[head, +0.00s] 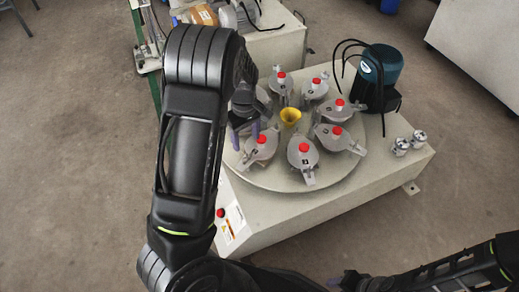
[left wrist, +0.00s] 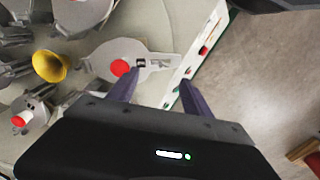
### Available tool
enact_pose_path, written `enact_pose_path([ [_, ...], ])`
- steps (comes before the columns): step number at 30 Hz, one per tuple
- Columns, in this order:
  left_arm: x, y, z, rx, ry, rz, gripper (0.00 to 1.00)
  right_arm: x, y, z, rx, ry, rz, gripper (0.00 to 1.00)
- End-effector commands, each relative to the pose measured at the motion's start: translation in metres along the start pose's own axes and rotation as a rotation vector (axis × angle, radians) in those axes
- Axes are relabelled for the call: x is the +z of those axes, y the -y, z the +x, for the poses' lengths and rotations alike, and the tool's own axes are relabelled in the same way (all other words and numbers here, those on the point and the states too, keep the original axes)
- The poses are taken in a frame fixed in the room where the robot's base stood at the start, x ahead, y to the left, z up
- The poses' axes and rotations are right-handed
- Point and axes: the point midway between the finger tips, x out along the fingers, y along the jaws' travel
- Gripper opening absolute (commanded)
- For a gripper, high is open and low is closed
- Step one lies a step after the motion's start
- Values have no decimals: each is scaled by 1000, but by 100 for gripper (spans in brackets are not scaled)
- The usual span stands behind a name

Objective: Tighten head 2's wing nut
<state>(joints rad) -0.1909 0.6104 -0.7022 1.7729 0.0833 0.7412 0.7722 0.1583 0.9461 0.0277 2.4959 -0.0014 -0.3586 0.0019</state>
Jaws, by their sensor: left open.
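My left gripper (head: 246,134) is over the left part of the round turntable, its purple fingers spread and empty. In the left wrist view the fingers (left wrist: 160,95) point at a grey head (left wrist: 105,52) with a red knob (left wrist: 120,67). A bracket with a small dark fitting, perhaps the wing nut (left wrist: 142,63), extends right from that knob, ahead of and between the fingertips, apart from them. In the head view a front-left head (head: 260,150) sits beside the gripper; its number is too small to read surely. My right gripper (head: 345,281) is low at the bottom edge, jaws unclear.
Several similar red-knobbed heads ring a yellow funnel (head: 291,116) on the turntable (head: 270,178). A teal-topped motor (head: 382,66) with black cables stands behind right. My left arm hides the turntable's far left.

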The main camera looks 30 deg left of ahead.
Motion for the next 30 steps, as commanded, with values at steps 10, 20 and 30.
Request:
enact_pose_path([
  [10, 1, 0, 1, 0, 1, -9, 58, 0, 0, 0, 0, 0, 0, 36],
  [20, 1, 1, 35, -3, 1, -9, 58, -1, -5, 12, 1, -2, 2, 36],
  [30, 1, 0, 77, -1, 1, -9, 58, -6, -13, 23, 6, -13, 8, 36],
])
